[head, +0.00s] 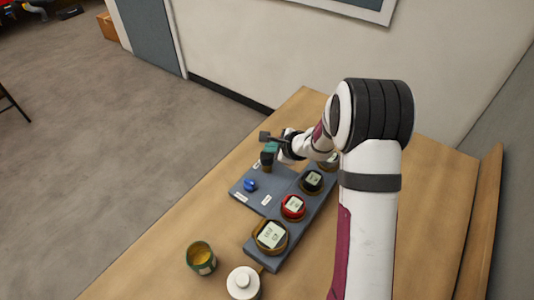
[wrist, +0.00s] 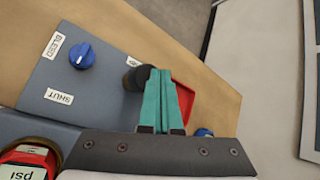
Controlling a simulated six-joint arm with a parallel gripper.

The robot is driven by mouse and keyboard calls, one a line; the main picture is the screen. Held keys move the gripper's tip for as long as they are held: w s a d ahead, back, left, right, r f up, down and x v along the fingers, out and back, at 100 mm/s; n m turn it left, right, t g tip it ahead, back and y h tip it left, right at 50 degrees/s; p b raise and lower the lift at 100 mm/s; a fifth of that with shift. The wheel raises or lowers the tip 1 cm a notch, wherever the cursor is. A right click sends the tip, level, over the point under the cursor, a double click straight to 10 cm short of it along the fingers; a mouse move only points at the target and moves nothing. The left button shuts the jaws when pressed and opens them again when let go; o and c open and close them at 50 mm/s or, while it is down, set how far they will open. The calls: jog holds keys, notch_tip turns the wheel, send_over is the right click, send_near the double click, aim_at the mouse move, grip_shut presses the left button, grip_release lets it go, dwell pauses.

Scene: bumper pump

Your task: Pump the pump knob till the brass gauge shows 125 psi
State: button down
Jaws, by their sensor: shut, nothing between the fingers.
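The pump knob is a black knob (head: 266,160) at the far left of the grey panel, and it also shows in the wrist view (wrist: 134,78). My gripper (head: 271,148) has teal fingers and is shut and empty. In the wrist view its fingertips (wrist: 160,72) overlap the knob's right side; I cannot tell whether they touch it. A gauge with a brass-coloured rim (head: 258,246) is at the near end of the panel; its reading is too small to make out. Another brownish-rimmed gauge (head: 328,163) is partly hidden by my arm.
A blue dial (wrist: 82,57) sits beside the BLEED label (wrist: 53,46) and SHUT label (wrist: 58,97). A red gauge (head: 293,207) and a black gauge (head: 312,181) stand along the panel.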

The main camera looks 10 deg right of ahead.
aim_at(270, 157)
jog(key=shift+r, duration=0.3)
jog(key=shift+r, duration=2.5)
